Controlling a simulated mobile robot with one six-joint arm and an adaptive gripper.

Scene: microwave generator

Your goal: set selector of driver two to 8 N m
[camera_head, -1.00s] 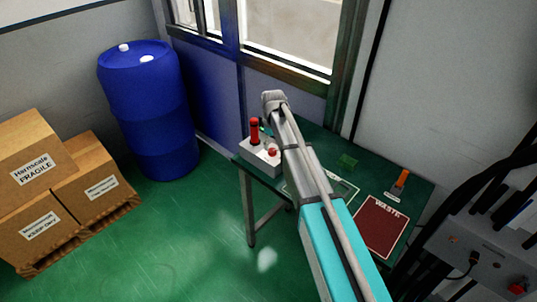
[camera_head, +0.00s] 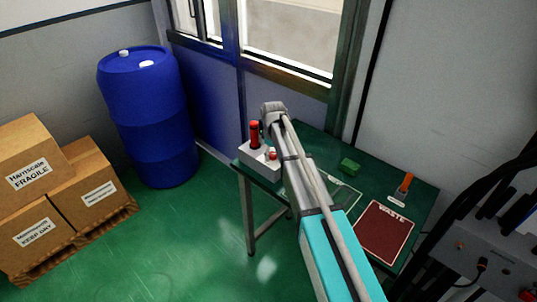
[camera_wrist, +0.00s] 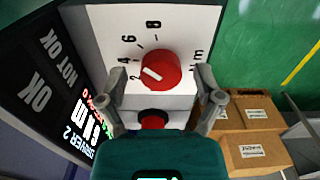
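In the wrist view, the red round selector knob (camera_wrist: 162,68) sits on a white panel marked 2, 4, 6, 8 and N m. Its white pointer line slants up and left, roughly toward the 4; the exact setting is hard to tell. A dark display (camera_wrist: 80,125) beside it reads DRIVER 2. My gripper (camera_wrist: 163,76) is open, its two fingers apart on either side of the knob; contact cannot be told. In the head view, my arm end hides part of the white driver station (camera_head: 258,158), where a red upright part (camera_head: 255,134) stands.
A blue barrel (camera_head: 150,115) and cardboard boxes (camera_head: 60,185) stand left.

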